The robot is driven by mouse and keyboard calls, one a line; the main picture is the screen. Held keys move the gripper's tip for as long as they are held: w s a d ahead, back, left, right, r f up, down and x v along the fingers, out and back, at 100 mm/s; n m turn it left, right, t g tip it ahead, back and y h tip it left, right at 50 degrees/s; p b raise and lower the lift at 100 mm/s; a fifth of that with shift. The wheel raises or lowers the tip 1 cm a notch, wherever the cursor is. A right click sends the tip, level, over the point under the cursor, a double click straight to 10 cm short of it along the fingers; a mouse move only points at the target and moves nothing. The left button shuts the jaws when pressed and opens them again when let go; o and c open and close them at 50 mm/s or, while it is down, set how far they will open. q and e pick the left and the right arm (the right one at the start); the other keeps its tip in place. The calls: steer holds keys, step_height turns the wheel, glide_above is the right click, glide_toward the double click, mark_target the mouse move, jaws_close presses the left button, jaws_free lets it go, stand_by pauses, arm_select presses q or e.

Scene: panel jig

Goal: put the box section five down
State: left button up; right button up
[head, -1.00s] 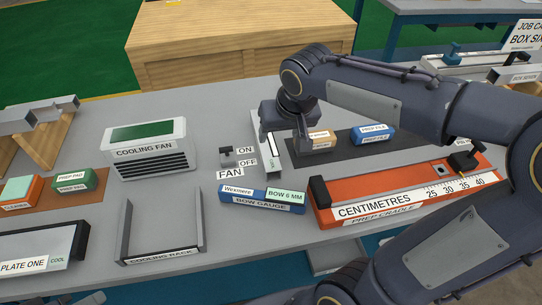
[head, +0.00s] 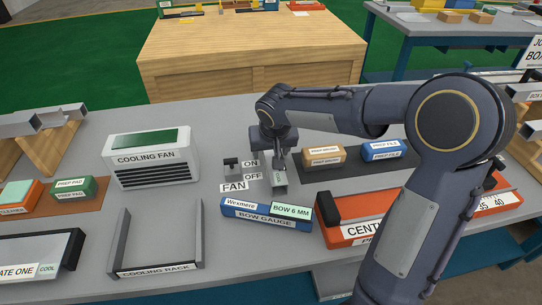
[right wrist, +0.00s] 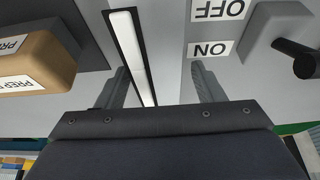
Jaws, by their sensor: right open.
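A pale grey piece with a light end (head: 280,181), seemingly the box section, lies on the bench right of the fan switch. No number on it is readable, and my gripper hides its far part. My right gripper (head: 281,160) is open over it. In the right wrist view, my two fingers (right wrist: 162,85) stand apart, with a long white strip in a black border (right wrist: 128,45) running between them. Neither finger visibly presses on it. My left gripper is not in view.
The fan switch (head: 231,167) stands close left. A brown block (head: 323,154) and blue prep file (head: 386,150) lie on a dark mat to the right. The blue bow gauge (head: 266,214) is in front, with the orange cradle (head: 345,234) and cooling rack (head: 160,270) nearby.

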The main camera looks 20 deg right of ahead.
steer(key=c, duration=1.2)
jaws_close()
steer(key=shift+r, duration=0.15)
